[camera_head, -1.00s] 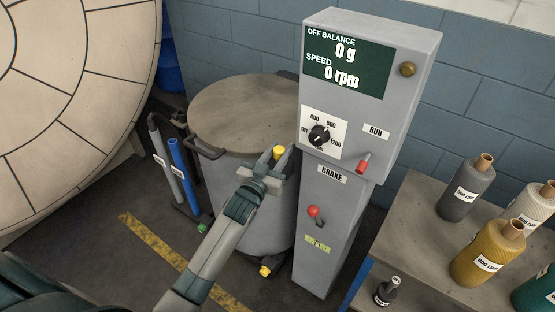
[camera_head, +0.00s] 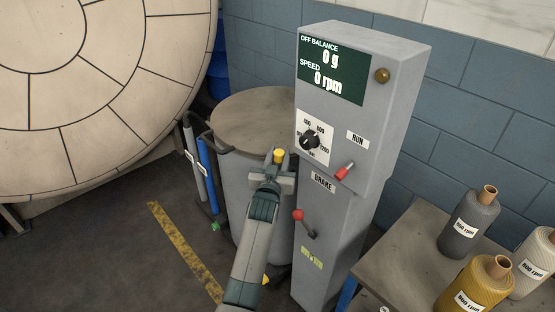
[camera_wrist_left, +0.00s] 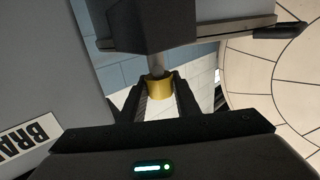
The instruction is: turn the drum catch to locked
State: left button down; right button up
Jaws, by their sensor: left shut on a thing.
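My left gripper (camera_head: 278,161) is shut on a small yellow knob (camera_head: 279,156) just left of the grey control post. In the left wrist view the yellow knob (camera_wrist_left: 159,88) sits between the two fingers, at the end of a short metal shaft from a dark block (camera_wrist_left: 154,25). Whether this knob is the drum catch, and whether it is locked, I cannot tell. A lidded round drum (camera_head: 255,120) stands behind the gripper, and the arm partly hides it. My right gripper is not in view.
The grey control post (camera_head: 340,200) stands close right, with a dial (camera_head: 310,140), a RUN lever (camera_head: 345,171) and a red BRAKE lever (camera_head: 303,221). Its screen (camera_head: 333,70) reads 0 g and 0 rpm.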

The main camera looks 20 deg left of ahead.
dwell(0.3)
pick_arm(q)
jog(key=c, duration=1.3)
grip_release()
jog(key=shift+c, duration=0.2)
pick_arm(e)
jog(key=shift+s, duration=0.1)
